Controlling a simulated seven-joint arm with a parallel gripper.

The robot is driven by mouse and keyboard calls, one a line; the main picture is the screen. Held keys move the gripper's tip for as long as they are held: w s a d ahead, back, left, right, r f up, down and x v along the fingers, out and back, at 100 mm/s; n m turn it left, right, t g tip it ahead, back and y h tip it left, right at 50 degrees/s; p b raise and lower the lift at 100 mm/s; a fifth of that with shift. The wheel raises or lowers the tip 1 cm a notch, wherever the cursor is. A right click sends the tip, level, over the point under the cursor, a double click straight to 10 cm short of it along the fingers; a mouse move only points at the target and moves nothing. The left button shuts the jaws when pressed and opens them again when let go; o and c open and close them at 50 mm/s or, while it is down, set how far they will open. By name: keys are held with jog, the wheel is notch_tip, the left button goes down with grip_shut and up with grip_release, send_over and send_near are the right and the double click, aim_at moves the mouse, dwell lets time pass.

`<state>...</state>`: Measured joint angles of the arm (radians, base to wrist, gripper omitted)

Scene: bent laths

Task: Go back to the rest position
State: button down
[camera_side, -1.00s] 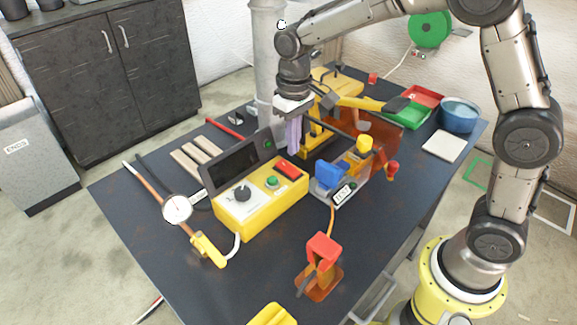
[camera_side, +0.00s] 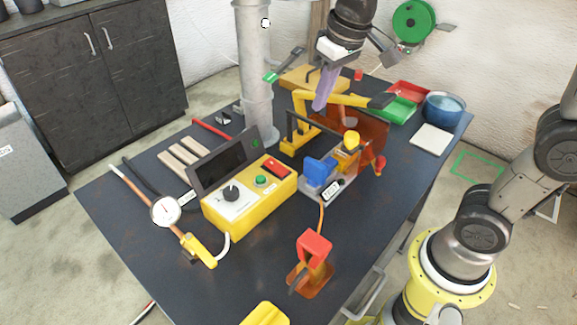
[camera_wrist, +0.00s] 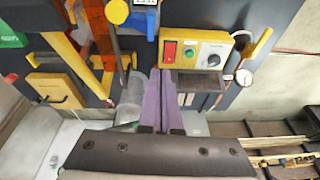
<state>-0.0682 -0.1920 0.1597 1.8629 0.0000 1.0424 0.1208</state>
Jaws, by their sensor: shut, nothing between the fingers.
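My gripper (camera_side: 322,100) is raised above the back of the dark workbench (camera_side: 155,253) in the side view, beside the grey column. Its purple fingers point down and are together with nothing between them. In the wrist view the purple fingers (camera_wrist: 158,104) lie side by side, shut, over the bench area. No thing is held.
The grey column (camera_side: 256,75) stands left of my gripper. A yellow lever press (camera_side: 335,100) is just below it. A yellow control box (camera_side: 248,198), a blue clamp fixture (camera_side: 322,172), a blue bowl (camera_side: 443,107) and green tray (camera_side: 396,108) are on the bench.

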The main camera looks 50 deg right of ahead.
jog(key=s+d+f+t, duration=0.1)
jog(key=s, duration=0.7)
jog(key=s+d+f+t, duration=0.1)
jog(key=s+f, duration=0.1)
jog(key=s, duration=0.7)
jog(key=shift+d+f+n+t, duration=0.15)
jog(key=shift+f+n+t, duration=0.15)
